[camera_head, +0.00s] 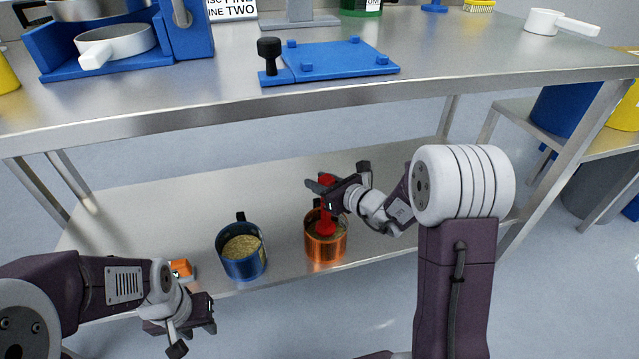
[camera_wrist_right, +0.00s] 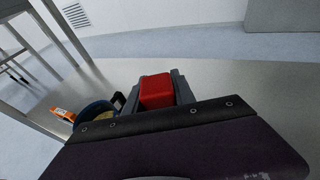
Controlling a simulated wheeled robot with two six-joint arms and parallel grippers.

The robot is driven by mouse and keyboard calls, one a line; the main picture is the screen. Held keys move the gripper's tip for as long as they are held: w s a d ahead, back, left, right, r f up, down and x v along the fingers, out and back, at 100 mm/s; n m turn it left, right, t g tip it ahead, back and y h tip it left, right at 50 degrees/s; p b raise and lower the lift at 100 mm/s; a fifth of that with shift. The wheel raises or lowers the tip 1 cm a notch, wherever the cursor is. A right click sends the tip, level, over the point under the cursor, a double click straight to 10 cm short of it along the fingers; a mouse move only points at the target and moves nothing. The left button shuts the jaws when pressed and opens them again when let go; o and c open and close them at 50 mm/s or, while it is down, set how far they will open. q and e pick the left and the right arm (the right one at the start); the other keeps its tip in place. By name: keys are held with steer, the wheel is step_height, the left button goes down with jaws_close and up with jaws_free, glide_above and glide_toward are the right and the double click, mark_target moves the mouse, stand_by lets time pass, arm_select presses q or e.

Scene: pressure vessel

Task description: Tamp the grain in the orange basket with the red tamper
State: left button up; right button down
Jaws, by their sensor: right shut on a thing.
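The orange basket (camera_head: 325,247) stands on the lower shelf in the head view, with a little grain showing near its rim. The red tamper (camera_head: 327,226) is upright with its wide foot at the basket's mouth; whether the foot touches the grain is hidden. My right gripper (camera_head: 328,187) is shut on the tamper's upper part, above the basket. In the right wrist view the tamper's red top (camera_wrist_right: 157,92) sits between the fingers. My left gripper (camera_head: 190,332) is in front of the shelf, low and apart from the baskets; its finger gap is not clear.
A blue basket (camera_head: 241,252) with grain stands left of the orange one. A small orange object (camera_head: 181,268) lies further left, by my left wrist. The tabletop (camera_head: 440,55) overhangs the shelf and holds a blue plate (camera_head: 338,62) and white-handled pans.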

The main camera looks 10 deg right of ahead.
step_height(320, 180, up, 6)
steer(key=p, duration=0.4)
steer(key=shift+f, duration=0.2)
